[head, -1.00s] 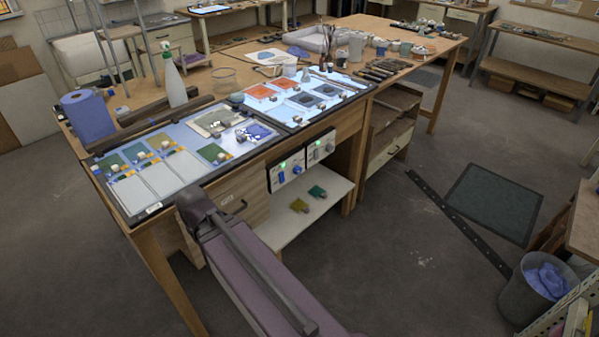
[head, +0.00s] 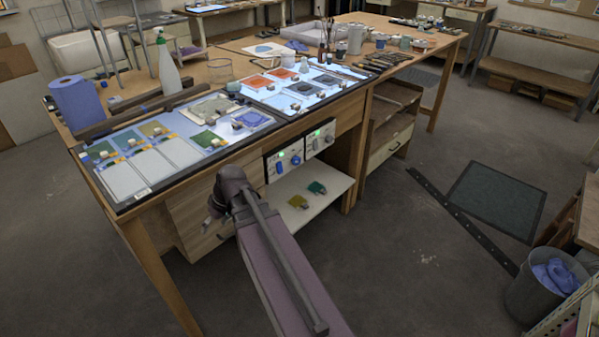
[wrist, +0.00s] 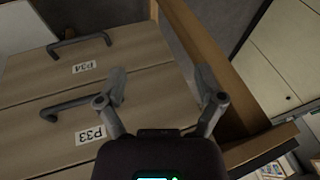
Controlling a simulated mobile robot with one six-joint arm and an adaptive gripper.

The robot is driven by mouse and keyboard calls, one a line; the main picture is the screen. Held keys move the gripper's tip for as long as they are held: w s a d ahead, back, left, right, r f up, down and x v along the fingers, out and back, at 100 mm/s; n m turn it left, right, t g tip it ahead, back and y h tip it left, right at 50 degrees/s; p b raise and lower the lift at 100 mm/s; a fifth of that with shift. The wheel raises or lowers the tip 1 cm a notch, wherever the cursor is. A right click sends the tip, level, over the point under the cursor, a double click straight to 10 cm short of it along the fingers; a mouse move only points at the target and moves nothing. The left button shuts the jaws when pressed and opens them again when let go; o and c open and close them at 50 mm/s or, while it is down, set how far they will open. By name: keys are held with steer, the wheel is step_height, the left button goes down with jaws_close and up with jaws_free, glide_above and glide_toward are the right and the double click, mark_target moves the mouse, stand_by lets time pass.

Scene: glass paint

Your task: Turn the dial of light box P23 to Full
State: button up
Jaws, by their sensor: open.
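Two control boxes are mounted under the table's front edge in the head view. The left box (head: 284,161) has a green light and blue knobs. The right box (head: 320,139) has a green light and paler knobs. Their labels are too small to read, so I cannot tell which is P23, nor a dial's setting. My gripper (wrist: 162,85) is open and empty in the wrist view, in front of drawers. Neither box shows there. In the head view, my arm's end is left of and below the boxes, with the fingers mostly hidden.
Drawers labelled P34 (wrist: 85,67) and P33 (wrist: 90,134) have bar handles in the wrist view. A wooden table leg (wrist: 215,60) stands beside them. Below the boxes, a shelf (head: 290,220) holds a yellow and a green piece.

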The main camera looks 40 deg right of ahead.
steer(key=w+d+f+t+y+b, duration=0.2)
steer(key=w+d+f+t+b, duration=0.25)
steer(key=d+b, duration=0.4)
steer(key=t+h+b, duration=0.4)
steer(key=t+b, duration=0.7)
steer(key=b, duration=0.4)
glide_toward(298, 162)
steer(key=s, duration=0.5)
steer(key=shift+w+d, duration=0.2)
steer(key=shift+d, duration=0.1)
steer(key=shift+w, duration=0.1)
steer(key=w, duration=0.4)
steer(key=w+a, duration=0.1)
steer(key=w, duration=0.8)
steer(key=shift+w+a, duration=0.25)
steer(key=shift+w, duration=0.1)
steer(key=c, duration=1.2)
